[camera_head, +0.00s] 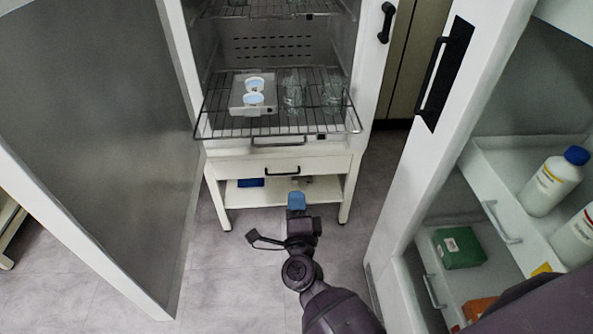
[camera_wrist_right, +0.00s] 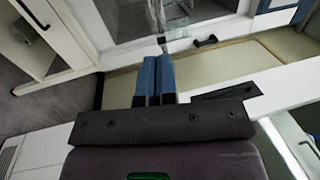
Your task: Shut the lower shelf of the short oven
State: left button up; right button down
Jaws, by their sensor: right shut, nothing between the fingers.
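The short oven (camera_head: 272,164) stands open at the top centre of the head view. Its lower shelf (camera_head: 212,128) is a dark wire rack pulled out past the front, with a handle (camera_head: 278,141) on its front edge. A white box with two round pale-blue items (camera_head: 253,92) and clear glassware (camera_head: 295,92) stand on it. My right gripper (camera_head: 297,201) is shut and empty, in front of and below the shelf, apart from it in the picture. Its blue fingers lie together in the right wrist view (camera_wrist_right: 153,78). My left gripper is not in view.
The oven door (camera_head: 110,130) is swung wide open at the left. Below the shelf is a drawer with a dark handle (camera_head: 283,171). At the right, an open white cabinet (camera_head: 440,130) holds bottles (camera_head: 553,182) and a green box (camera_head: 458,247). Grey floor lies between.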

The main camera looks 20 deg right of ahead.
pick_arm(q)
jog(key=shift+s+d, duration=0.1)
pick_arm(e)
jog(key=x, duration=1.3)
jog(key=shift+w, duration=0.25)
jog(key=shift+d, duration=0.1)
